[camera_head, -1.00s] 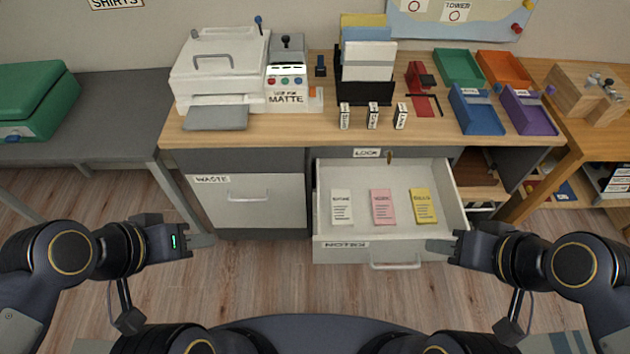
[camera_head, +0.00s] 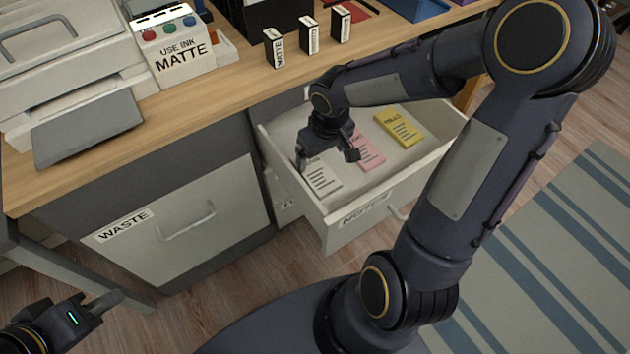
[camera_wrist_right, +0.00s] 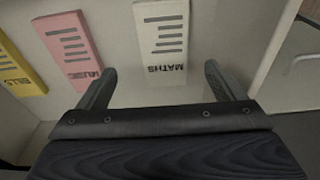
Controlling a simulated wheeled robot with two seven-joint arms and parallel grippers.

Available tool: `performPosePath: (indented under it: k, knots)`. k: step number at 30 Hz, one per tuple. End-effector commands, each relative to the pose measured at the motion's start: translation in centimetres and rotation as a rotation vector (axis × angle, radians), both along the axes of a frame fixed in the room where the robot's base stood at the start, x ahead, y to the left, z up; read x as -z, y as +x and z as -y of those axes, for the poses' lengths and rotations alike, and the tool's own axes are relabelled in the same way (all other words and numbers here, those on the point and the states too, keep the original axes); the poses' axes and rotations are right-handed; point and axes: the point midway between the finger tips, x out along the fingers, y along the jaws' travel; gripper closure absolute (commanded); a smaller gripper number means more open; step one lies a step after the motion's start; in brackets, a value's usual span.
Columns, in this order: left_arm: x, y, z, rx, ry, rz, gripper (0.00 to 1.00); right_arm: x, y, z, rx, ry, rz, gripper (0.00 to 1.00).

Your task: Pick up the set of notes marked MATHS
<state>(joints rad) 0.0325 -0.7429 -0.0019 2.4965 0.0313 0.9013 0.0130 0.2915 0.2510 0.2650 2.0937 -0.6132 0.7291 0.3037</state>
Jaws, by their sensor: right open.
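The white notes marked MATHS (camera_wrist_right: 160,40) lie flat in the open drawer, at the left end of the row in the head view (camera_head: 322,180). Their label reads clearly in the right wrist view. My right gripper (camera_head: 327,158) is open and empty above these notes, with part of them hidden behind it in the head view. In the wrist view its fingers (camera_wrist_right: 160,75) stand apart on either side of the MATHS end. My left gripper (camera_head: 100,305) is at the lower left, away from the drawer; its finger gap does not show clearly.
Pink MUSIC notes (camera_wrist_right: 75,45) and yellow BILLS notes (camera_wrist_right: 18,68) lie beside the white set. The drawer wall (camera_head: 345,208) encloses them. Above is a wooden desk (camera_head: 215,75) with a printer (camera_head: 70,80) and small labelled boxes (camera_head: 309,35). The WASTE drawer (camera_head: 185,215) is closed.

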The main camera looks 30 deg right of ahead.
Motion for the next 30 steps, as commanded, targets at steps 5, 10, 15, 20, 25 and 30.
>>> performPosePath:
  k: [5,10,15,20,25,30]
  knots:
    - [1.0,0.0,0.0,0.000,0.000,0.000,0.64,2.2,0.3,-0.1,-0.001,0.001,-0.002,0.11]
    - [2.4,0.0,0.0,0.000,0.000,0.000,0.64,4.6,0.9,-0.6,-0.002,0.002,-0.001,0.11]
    - [3.3,0.0,0.0,0.000,0.000,0.000,0.64,6.7,1.4,-0.7,0.000,0.001,-0.001,0.11]
    - [3.4,0.0,0.0,0.000,0.000,0.000,0.64,7.0,1.5,-0.7,0.000,0.001,0.001,0.11]
    - [3.3,0.0,0.0,0.000,0.000,0.000,0.64,7.0,1.5,-0.7,0.000,0.001,0.001,0.12]
    - [3.3,0.0,0.0,0.000,0.000,0.000,0.64,7.0,1.5,-0.7,0.000,0.001,0.000,0.34]
